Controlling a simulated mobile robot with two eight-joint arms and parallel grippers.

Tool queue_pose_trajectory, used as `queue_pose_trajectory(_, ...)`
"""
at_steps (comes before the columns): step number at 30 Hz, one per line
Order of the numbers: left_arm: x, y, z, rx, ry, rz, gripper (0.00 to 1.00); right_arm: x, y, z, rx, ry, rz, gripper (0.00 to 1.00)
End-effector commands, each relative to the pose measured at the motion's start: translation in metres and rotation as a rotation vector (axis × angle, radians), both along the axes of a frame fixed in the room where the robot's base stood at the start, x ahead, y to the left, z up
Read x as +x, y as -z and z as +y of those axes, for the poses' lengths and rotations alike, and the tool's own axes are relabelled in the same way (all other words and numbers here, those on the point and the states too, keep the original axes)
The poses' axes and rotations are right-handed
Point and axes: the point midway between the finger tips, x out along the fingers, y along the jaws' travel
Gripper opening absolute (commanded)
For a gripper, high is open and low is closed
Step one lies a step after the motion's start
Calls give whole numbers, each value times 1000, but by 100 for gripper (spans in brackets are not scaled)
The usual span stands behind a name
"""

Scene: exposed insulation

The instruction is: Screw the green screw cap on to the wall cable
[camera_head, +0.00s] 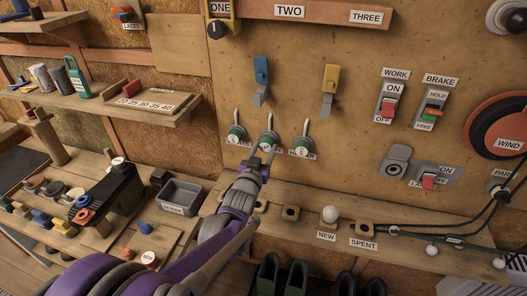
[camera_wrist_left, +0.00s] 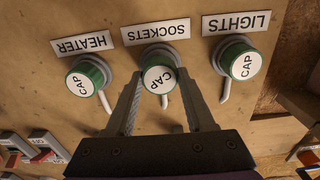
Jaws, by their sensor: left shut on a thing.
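Three green-rimmed caps with white tops sit on white wall cables in a row: the left cap (camera_head: 236,134), the middle cap (camera_head: 267,139) and the right cap (camera_head: 302,147). My left gripper (camera_head: 264,153) is at the middle cap. In the left wrist view, the gripper (camera_wrist_left: 161,76) has its two grey fingers on either side of the SOCKETS cap (camera_wrist_left: 160,80) and is shut on it. The HEATER cap (camera_wrist_left: 85,80) and LIGHTS cap (camera_wrist_left: 242,61) sit to either side, apart from the fingers. The cable end inside each cap is hidden. My right gripper is not in view.
A wooden ledge below holds a white ball (camera_head: 330,214) by the NEW label and a grey bin (camera_head: 181,196). Blue (camera_head: 261,72) and yellow (camera_head: 330,77) levers are above. Red switches (camera_head: 388,105) and black cables (camera_head: 487,213) are at the right.

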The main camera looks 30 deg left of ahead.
Motion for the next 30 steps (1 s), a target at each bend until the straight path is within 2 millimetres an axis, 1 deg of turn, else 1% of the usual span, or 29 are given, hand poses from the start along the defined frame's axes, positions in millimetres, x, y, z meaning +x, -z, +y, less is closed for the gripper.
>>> queue_pose_trajectory(14, 12, 0, 3, 0, 0, 0, 0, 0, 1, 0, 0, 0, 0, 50)
queue_pose_trajectory(15, 11, 0, 3, 0, 0, 0, 61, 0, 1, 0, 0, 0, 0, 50)
queue_pose_trajectory(17, 11, 0, 3, 0, 0, 0, 72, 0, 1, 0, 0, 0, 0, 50)
queue_pose_trajectory(18, 11, 0, 3, 0, 0, 0, 79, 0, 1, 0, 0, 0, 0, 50)
queue_pose_trajectory(20, 11, 0, 3, 0, 0, 0, 89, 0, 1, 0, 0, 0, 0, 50)
queue_pose_trajectory(28, 11, 0, 2, 0, 0, 0, 89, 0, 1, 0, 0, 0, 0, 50)
queue_pose_trajectory(30, 8, 0, 2, 0, 0, 0, 89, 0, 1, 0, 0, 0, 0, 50)
